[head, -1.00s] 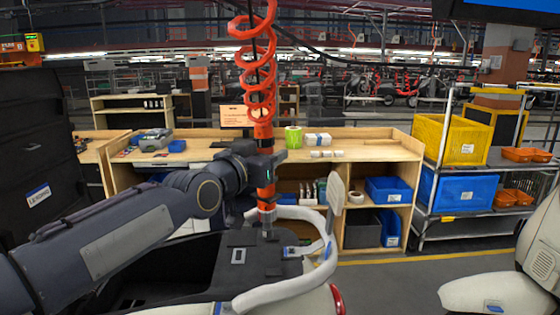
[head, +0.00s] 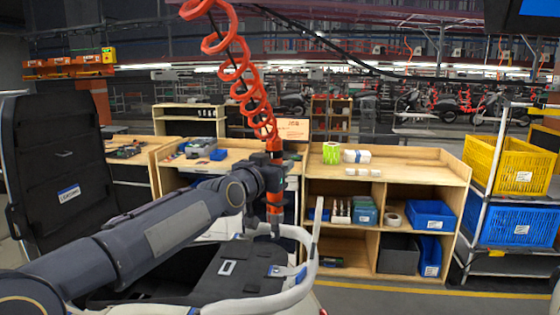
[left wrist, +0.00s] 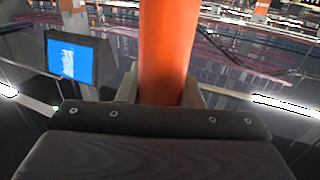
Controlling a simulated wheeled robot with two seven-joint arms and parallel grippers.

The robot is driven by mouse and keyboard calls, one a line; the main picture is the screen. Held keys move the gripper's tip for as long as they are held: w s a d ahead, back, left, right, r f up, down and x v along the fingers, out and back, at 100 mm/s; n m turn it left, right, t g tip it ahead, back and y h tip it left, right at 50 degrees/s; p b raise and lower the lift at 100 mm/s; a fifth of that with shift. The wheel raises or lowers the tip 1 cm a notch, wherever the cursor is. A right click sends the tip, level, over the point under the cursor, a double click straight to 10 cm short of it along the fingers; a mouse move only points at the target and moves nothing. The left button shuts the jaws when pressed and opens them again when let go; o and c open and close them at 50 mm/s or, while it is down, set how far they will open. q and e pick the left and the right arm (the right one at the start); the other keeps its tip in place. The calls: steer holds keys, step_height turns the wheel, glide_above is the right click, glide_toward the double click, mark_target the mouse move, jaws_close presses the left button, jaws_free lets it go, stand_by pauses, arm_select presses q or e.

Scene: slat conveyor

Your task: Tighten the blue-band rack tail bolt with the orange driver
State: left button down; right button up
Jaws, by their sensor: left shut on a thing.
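My left gripper (head: 266,180) is shut on the orange driver (head: 274,203), which hangs upright from a coiled orange hose. In the left wrist view, the orange driver body (left wrist: 168,50) stands between the fingers. The driver's grey tip points down at the rear of a dark plate (head: 245,270) on the scooter. I cannot tell whether it touches anything. The pale tubular rack (head: 313,245) curves around this plate. A small blue band (head: 300,272) shows on its right side, and a blue mark (head: 193,311) at its near left. No bolt can be made out. My right gripper is not in view.
A wooden bench (head: 400,170) with shelves stands behind the scooter. It carries a green roll (head: 331,153) and holds blue bins (head: 431,215). A cart with a yellow crate (head: 507,165) stands at the right. A black cabinet (head: 60,180) stands at the left.

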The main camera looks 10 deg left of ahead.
mark_target(278, 202)
arm_select(q)
step_height(278, 202, down, 4)
steer(key=shift+d+r, duration=0.1)
steer(key=shift+r, duration=0.15)
step_height(278, 202, down, 3)
steer(key=b, duration=0.2)
steer(key=shift+r+b, duration=0.2)
steer(key=shift+b, duration=0.15)
steer(key=shift+f+b, duration=0.9)
steer(key=shift+b, duration=0.05)
steer(key=shift+f+b, duration=1.05)
steer(key=shift+b, duration=0.05)
stand_by(0.4)
steer(key=shift+r, duration=0.1)
stand_by(0.5)
steer(key=shift+r+b, duration=0.15)
steer(key=shift+b, duration=0.15)
stand_by(0.7)
